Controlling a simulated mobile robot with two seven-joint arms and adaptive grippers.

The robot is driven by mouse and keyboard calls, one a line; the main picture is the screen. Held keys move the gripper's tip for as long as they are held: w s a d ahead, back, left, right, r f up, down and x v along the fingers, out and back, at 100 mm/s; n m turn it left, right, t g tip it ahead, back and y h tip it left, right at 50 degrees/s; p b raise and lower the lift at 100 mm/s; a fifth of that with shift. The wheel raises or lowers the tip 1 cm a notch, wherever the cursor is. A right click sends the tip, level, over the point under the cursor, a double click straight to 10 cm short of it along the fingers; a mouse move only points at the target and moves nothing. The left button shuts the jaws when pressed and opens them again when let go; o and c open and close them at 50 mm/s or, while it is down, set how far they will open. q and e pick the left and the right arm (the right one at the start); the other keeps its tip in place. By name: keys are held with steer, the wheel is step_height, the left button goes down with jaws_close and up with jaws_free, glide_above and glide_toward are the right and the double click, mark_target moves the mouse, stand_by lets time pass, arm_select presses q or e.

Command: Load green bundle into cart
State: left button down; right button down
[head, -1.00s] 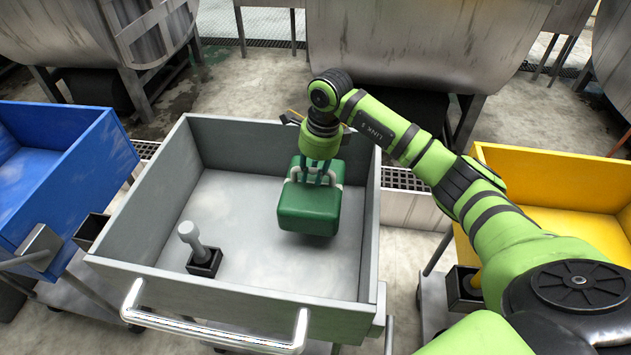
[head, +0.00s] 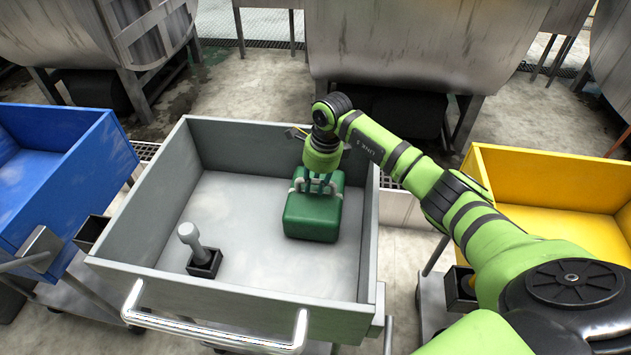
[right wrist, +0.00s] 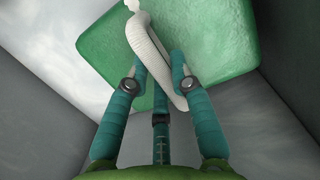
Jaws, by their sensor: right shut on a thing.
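The green bundle (head: 313,216) is a boxy block with a pale handle on top. It is inside the grey cart (head: 172,283), right of its middle, at or very close to the cart's floor. My right gripper (head: 317,184) reaches down into the cart from above and is shut on the bundle's pale handle. My left gripper is not in view.
A blue cart (head: 72,175) is on the left, a yellow cart (head: 545,178) on the right. Large metal drums (head: 420,40) stand behind.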

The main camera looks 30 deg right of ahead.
steer(key=c, duration=1.1)
jaws_free()
steer(key=r, duration=0.4)
steer(key=d+r, duration=0.1)
steer(key=r, duration=0.3)
steer(key=s+r, duration=0.1)
steer(key=r, duration=0.3)
steer(key=shift+d+r+b, duration=0.1)
steer(key=shift+d+b, duration=0.1)
steer(key=shift+b, duration=0.15)
